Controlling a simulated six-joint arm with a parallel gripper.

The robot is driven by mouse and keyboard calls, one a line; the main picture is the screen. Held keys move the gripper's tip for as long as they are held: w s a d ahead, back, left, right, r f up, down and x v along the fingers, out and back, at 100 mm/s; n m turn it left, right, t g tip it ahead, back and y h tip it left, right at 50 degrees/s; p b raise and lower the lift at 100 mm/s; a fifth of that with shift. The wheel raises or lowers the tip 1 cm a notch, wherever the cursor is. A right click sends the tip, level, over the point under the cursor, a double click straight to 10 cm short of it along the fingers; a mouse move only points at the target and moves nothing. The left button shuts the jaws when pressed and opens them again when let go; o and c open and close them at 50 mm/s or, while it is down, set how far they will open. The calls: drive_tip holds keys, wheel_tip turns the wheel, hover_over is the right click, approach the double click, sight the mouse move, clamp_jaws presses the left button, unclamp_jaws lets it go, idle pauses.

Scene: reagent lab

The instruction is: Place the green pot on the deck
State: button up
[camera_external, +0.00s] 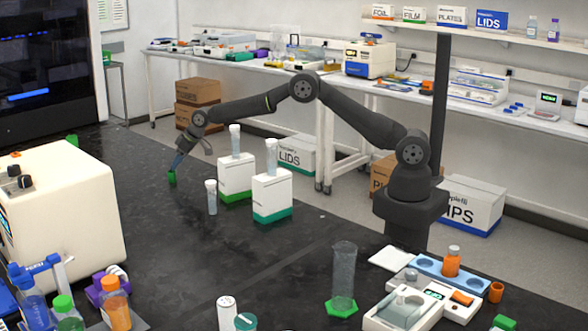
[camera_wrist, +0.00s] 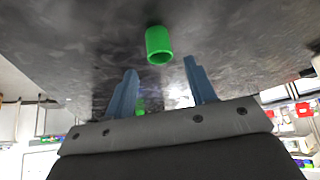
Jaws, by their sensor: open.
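The green pot (camera_external: 172,178) is a small cup on the black bench top, at the far left of the bench in the external view. In the wrist view the pot (camera_wrist: 159,45) lies just past the fingertips, roughly between their lines. My gripper (camera_external: 177,162) reaches down over the pot from above. Its two blue fingers (camera_wrist: 160,78) are apart with nothing held between them. Whether a finger touches the pot cannot be told. No part is clearly marked as the deck; the black bench top (camera_external: 290,235) is the broad surface here.
Two white boxes (camera_external: 272,196) with tubes on top and a standing tube (camera_external: 211,197) are right of my gripper. A second green item (camera_external: 73,140) is at the bench's far left edge. A cream machine (camera_external: 65,205) stands at left.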

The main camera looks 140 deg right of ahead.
sight(172, 174)
drive_tip(key=shift+o, duration=0.4)
drive_tip(key=v, duration=0.6)
drive_tip(key=s+a+r+t+h, duration=0.1)
drive_tip(key=s+a+r+h, duration=0.1)
drive_tip(key=s+a, duration=0.15)
drive_tip(key=x, duration=1.1)
drive_tip(key=shift+w+a+f, duration=0.2)
drive_tip(key=shift+w+f, duration=0.15)
drive_tip(key=shift+w, duration=0.15)
drive_tip(key=shift+a+x, duration=0.2)
drive_tip(key=shift+x, duration=2)
drive_tip(key=shift+w+d+f, duration=0.2)
drive_tip(key=shift+d+f, duration=0.15)
drive_tip(key=shift+f, duration=0.2)
